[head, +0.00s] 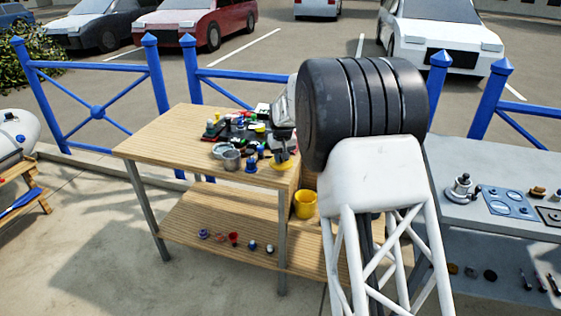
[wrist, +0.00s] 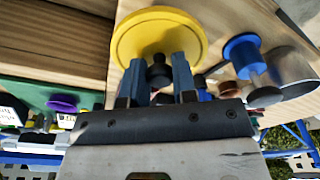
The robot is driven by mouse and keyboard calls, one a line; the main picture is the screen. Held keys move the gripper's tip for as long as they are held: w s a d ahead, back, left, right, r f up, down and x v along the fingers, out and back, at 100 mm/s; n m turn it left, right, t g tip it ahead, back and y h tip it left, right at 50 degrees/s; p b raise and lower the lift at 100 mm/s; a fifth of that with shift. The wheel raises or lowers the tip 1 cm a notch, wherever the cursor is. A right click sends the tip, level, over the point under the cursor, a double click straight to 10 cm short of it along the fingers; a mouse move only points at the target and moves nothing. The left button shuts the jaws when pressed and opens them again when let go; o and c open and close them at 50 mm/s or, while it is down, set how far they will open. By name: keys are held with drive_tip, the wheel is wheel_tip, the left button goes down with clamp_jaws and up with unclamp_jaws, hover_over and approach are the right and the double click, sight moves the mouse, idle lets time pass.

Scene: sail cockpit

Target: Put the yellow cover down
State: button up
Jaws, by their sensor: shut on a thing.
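The yellow cover (wrist: 158,35) is a round disc with a dark knob at its middle. My gripper (wrist: 158,75) is shut on that knob, one finger on each side, in the wrist view. In the head view the yellow cover (head: 281,166) shows under my gripper (head: 281,155), at the right end of the wooden table top (head: 165,140). I cannot tell whether the cover touches the table. My arm hides part of the area to its right.
A blue-knobbed piece (wrist: 242,50) and a grey metal can (wrist: 292,70) are close to the cover. Several small coloured parts crowd the table's back. A yellow cup (head: 305,204) stands lower, near the shelf. A grey bench (head: 500,160) is at right. The table's left front is clear.

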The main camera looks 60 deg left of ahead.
sight(281, 160)
drive_tip(key=shift+w+a, duration=0.35)
drive_tip(key=shift+a, duration=0.55)
drive_tip(key=shift+f, duration=0.1)
drive_tip(key=shift+w+a, duration=0.1)
drive_tip(key=shift+a, duration=0.1)
drive_tip(key=shift+f, duration=1.75)
drive_tip(key=shift+f, duration=0.15)
drive_tip(key=o, duration=0.9)
drive_tip(key=r, duration=0.4)
drive_tip(key=d+r, duration=0.1)
drive_tip(key=r, duration=0.7)
drive_tip(key=shift+d+r, duration=0.1)
drive_tip(key=shift+d, duration=0.05)
